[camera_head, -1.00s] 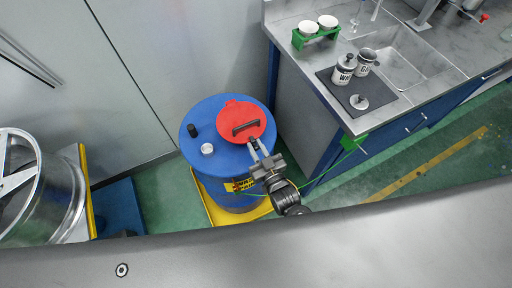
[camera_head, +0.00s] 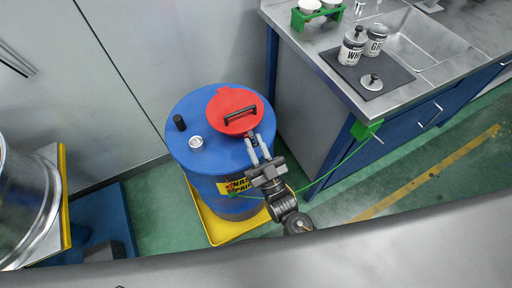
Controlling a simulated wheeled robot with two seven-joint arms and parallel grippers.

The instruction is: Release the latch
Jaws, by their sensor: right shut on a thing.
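A blue drum (camera_head: 181,158) stands upright left of the bench. A round red lid (camera_head: 221,103) with a black handle (camera_head: 240,115) sits on its top, toward the right side. My right gripper (camera_head: 255,143) reaches in from the front right to the lid's near edge. Its jaws are shut on a small dark part there, which looks like the latch (camera_head: 252,137). The fingers mostly hide this part, so I cannot tell its position. The lid looks closed. My left gripper is out of view.
A black cap (camera_head: 179,122) and a white cap (camera_head: 196,143) are on the drum top. The drum stands in a yellow tray (camera_head: 217,229). A steel-topped bench (camera_head: 330,77) with jars and a green cable is at the right. A metal drum (camera_head: 27,205) is at the left.

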